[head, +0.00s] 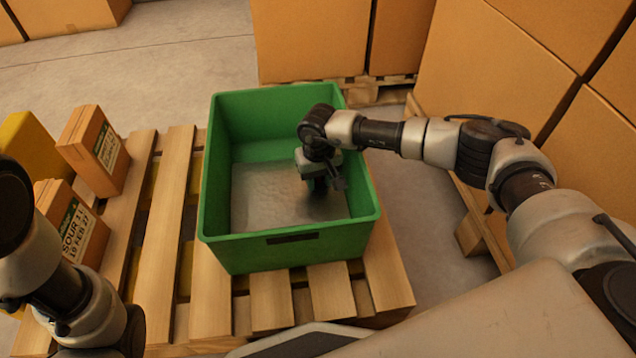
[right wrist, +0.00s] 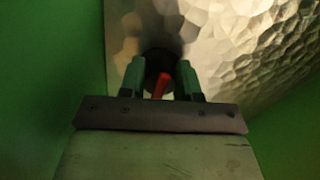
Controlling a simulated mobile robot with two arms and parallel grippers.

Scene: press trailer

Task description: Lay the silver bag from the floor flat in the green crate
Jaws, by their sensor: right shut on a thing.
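The silver bag (head: 262,200) lies in the green crate (head: 290,249) and looks flat over much of its floor. In the right wrist view its dimpled silver surface (right wrist: 240,50) fills the upper right. My right gripper (head: 320,184) reaches down into the crate at the bag's right part. In the right wrist view its two green fingers (right wrist: 165,76) are shut around the bag's dark round fitting with a red part (right wrist: 161,84). The fingers hide part of this fitting. My left arm shows at the lower left, but its gripper is out of view.
The crate stands on a wooden pallet (head: 158,225). Two small labelled cartons (head: 93,148) (head: 70,225) and a yellow object (head: 28,143) are at the left. Large cardboard boxes (head: 312,40) stand behind and at the right. Bare floor (head: 180,60) shows at the back left.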

